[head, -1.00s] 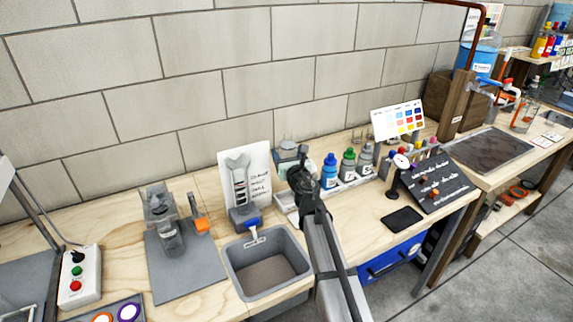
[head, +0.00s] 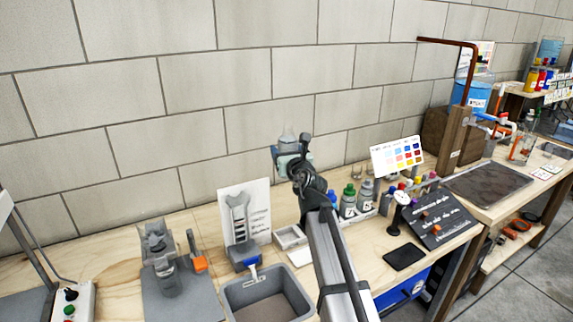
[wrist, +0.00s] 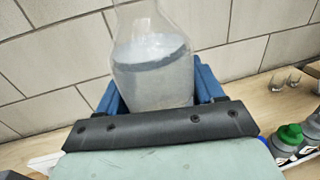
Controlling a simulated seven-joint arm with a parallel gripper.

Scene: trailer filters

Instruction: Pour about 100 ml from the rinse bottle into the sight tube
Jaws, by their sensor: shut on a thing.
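The rinse bottle, a clear flask-shaped bottle (wrist: 150,75) partly filled with clear liquid, stands nearly upright between the blue fingers of my gripper (wrist: 158,92). My gripper (head: 291,152) is shut on it and holds it well above the bench; the bottle (head: 288,137) shows small against the wall in the head view. What looks like the sight tube (head: 239,222), a grey upright piece with a wide forked-looking top and a blue block at its foot, stands before a white marked card. It is left of and below my gripper. Its opening and any liquid level are too small to tell.
A grey basin (head: 268,296) sits before the tube. A white tray (head: 290,236) lies right of it, beside several capped bottles (head: 348,200). A clear device on a grey plate (head: 180,295) stands at left. A colour chart (head: 398,156) stands behind a dark sloped panel (head: 437,217).

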